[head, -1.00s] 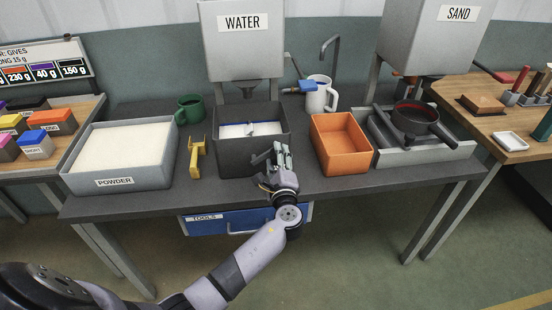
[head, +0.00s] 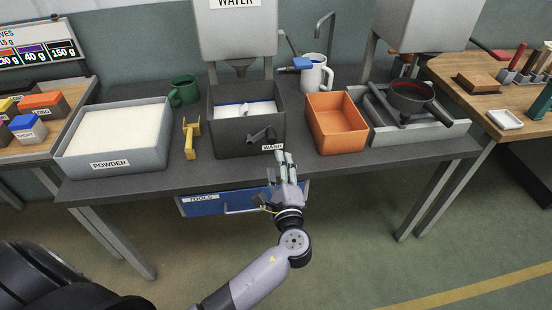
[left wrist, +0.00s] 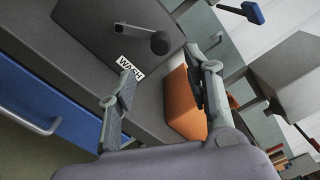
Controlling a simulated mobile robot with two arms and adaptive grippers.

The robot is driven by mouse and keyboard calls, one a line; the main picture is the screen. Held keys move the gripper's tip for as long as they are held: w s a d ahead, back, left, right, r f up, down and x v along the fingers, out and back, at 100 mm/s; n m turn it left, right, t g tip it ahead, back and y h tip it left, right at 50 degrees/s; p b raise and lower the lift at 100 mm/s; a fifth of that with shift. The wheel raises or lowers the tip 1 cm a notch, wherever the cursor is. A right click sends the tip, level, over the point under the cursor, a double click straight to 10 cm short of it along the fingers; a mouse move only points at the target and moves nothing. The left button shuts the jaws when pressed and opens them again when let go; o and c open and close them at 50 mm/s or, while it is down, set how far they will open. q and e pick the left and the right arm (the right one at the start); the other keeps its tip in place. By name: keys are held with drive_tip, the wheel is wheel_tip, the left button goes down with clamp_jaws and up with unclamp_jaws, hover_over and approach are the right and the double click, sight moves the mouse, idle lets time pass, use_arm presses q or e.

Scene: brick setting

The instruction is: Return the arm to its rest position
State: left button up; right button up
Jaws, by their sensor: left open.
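My left gripper (head: 284,160) is open and empty in the head view, at the front edge of the dark table, in front of the gap between the black wash bin (head: 243,133) and the orange bin (head: 335,122). In the left wrist view its two fingers (left wrist: 160,95) stand apart with nothing between them. Beyond them show the wash bin with its "WASH" label (left wrist: 130,68) and part of the orange bin (left wrist: 183,105). My left arm comes in from the bottom of the head view. My right gripper is not in view.
The table (head: 235,170) also carries a powder tray (head: 112,158), a yellow tool (head: 191,138), a green mug (head: 184,90), a white mug (head: 316,72) and a grey tray with a dark pan (head: 410,97). A blue tools drawer (head: 228,203) sits below the front edge. Open floor lies in front.

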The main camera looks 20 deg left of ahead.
use_arm(q)
drive_tip(key=shift+f, duration=0.1)
idle(0.7)
drive_tip(key=s+f+n+g+h, duration=0.15)
drive_tip(key=s+f, duration=0.25)
drive_tip(key=f, duration=0.7)
drive_tip(key=s+f+g+h, duration=0.3)
drive_tip(key=s+f, duration=0.1)
drive_tip(key=f, duration=0.7)
drive_tip(key=s+f+n+g+h, duration=0.1)
drive_tip(key=s+f+g+h, duration=0.15)
drive_tip(key=f, duration=0.85)
drive_tip(key=s+f+n+g+h, duration=0.1)
drive_tip(key=s+f+n, duration=0.3)
drive_tip(key=s, duration=0.8)
drive_tip(key=s+f+n+g+h, duration=0.1)
drive_tip(key=s+f+n+g, duration=0.2)
drive_tip(key=s+f, duration=0.6)
drive_tip(key=s+a+f+n+g+h, duration=0.1)
drive_tip(key=s+f+n+g, duration=0.2)
drive_tip(key=s, duration=1.1)
wheel_tip(320, 180, down, 4)
drive_tip(key=shift+s+r+n, duration=0.2)
drive_tip(key=shift+s+n, duration=0.1)
drive_tip(key=shift+n, duration=0.75)
